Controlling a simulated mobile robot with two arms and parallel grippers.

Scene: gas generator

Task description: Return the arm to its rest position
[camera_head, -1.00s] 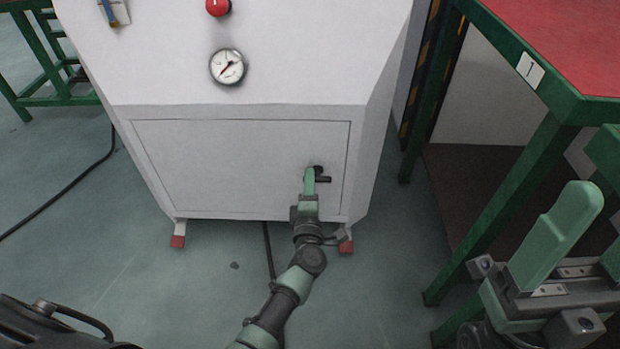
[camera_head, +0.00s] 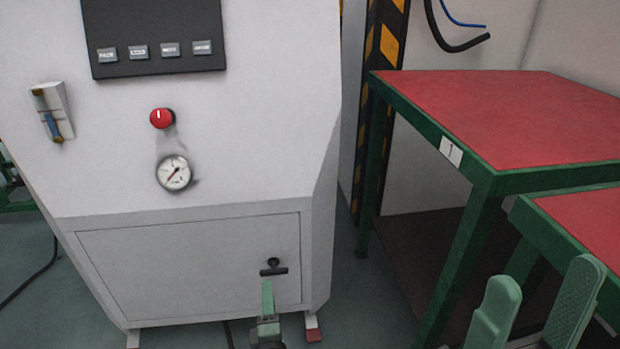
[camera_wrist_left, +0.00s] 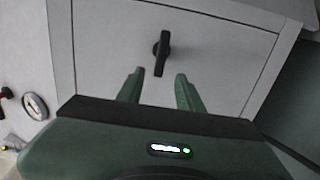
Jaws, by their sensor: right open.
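The white gas generator cabinet (camera_head: 110,180) fills the left of the head view. Its lower panel (camera_head: 180,265) is closed and carries a small black handle (camera_head: 273,268). My left gripper (camera_head: 267,285) is just below the handle in the head view. In the left wrist view my left gripper (camera_wrist_left: 157,80) is open, with two green fingers apart and nothing between them. The handle (camera_wrist_left: 162,52) lies beyond the fingertips, apart from them. My right gripper (camera_head: 546,275) is at the lower right, open and empty.
Green-framed tables with red tops (camera_head: 500,110) stand at the right, close to my right gripper. A pressure gauge (camera_head: 174,173) and a red knob (camera_head: 162,118) are on the cabinet front. A dark cable (camera_head: 35,275) lies on the floor at left.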

